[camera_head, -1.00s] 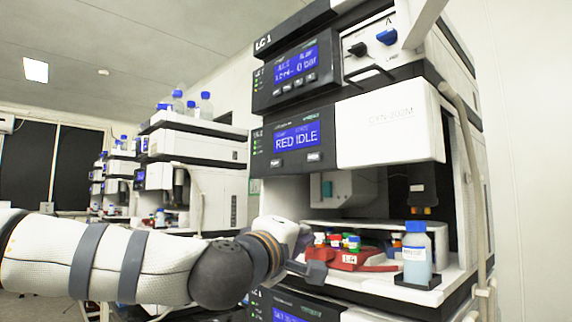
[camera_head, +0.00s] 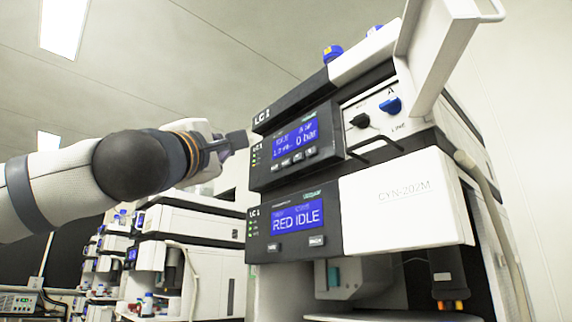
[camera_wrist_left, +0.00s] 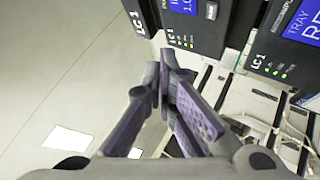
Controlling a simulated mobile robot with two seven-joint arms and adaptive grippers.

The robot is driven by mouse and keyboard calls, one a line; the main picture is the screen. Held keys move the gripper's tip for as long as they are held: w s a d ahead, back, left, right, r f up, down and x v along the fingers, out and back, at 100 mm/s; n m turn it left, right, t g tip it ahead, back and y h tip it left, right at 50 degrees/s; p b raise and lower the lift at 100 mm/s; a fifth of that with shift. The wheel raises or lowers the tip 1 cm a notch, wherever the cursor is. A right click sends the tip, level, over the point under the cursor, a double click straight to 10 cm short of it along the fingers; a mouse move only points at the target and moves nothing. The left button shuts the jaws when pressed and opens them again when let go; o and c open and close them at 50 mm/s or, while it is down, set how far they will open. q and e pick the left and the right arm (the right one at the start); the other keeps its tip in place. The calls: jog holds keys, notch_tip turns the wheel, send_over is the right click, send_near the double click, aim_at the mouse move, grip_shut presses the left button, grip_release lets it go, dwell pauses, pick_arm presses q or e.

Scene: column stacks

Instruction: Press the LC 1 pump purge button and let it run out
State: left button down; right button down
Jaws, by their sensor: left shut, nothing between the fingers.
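The LC 1 pump module (camera_head: 262,172) is the upper dark panel of the stack, with a lit blue display (camera_head: 295,137) reading 0 bar. A row of small buttons (camera_head: 298,157) sits under the display; their labels are too small to read, so I cannot tell which is purge. My left gripper (camera_head: 243,140) is shut and empty, beside the panel's left edge at about display height. In the left wrist view, the closed fingertips (camera_wrist_left: 163,78) appear below the pump panel (camera_wrist_left: 185,22), apart from its buttons. My right gripper is not in view.
A black knob (camera_head: 360,121) and blue knob (camera_head: 391,106) sit right of the pump display. A white panel with a handle (camera_head: 425,55) juts out at upper right. Other stacks (camera_head: 190,235) stand behind.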

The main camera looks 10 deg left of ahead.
aim_at(287, 163)
pick_arm(q)
jog(key=w+d, duration=0.5)
jog(key=w, duration=0.2)
jog(key=shift+d, duration=0.25)
jog(key=shift+w+d, duration=0.1)
dwell(1.4)
jog(key=shift+w+d, duration=0.2)
